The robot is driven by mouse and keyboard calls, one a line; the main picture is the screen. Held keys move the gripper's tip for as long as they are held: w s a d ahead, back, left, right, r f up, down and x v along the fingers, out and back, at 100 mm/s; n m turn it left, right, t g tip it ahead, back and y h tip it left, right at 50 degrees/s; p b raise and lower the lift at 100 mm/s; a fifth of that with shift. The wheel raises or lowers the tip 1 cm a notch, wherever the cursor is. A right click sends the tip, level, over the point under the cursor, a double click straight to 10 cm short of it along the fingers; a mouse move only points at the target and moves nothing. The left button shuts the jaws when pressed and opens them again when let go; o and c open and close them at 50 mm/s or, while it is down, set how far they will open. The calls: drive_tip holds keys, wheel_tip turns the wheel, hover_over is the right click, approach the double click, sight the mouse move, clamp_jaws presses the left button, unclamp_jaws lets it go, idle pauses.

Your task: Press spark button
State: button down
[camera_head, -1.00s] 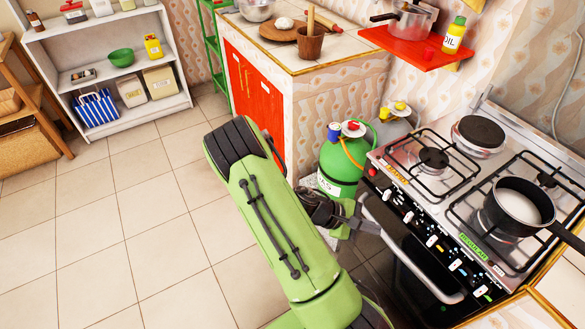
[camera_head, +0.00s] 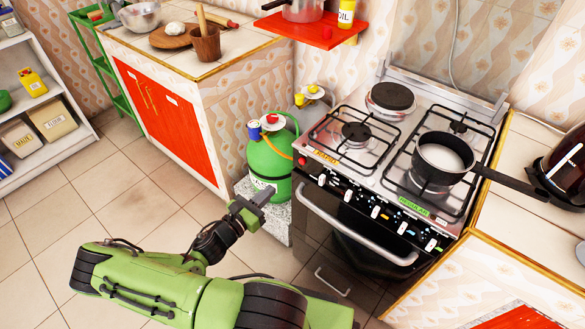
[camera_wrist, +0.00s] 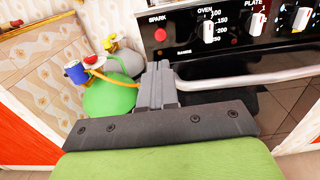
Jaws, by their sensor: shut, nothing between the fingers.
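The spark button is a round red button (camera_wrist: 160,34) under the word SPARK at the left end of the stove's black front panel in the wrist view. It also shows in the head view as a small red dot (camera_head: 302,161) at the panel's left end. My gripper (camera_head: 264,193) is shut and empty, in front of the green gas bottle, left of and below the button. In the wrist view my gripper's fingers (camera_wrist: 158,68) point toward the panel just below the button, apart from it.
The stove's oven handle (camera_head: 350,232) runs below the panel; in the wrist view it passes right beside the fingers. A green gas bottle (camera_head: 270,165) with a hose stands left of the stove. A black pan (camera_head: 442,155) sits on a burner. The floor at left is clear.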

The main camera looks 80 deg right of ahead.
sight(301, 162)
drive_tip(key=b+x, duration=0.2)
drive_tip(key=x, duration=1)
drive_tip(key=shift+a+f, duration=0.1)
drive_tip(key=shift+s+d, duration=0.15)
drive_tip(key=shift+d, duration=0.15)
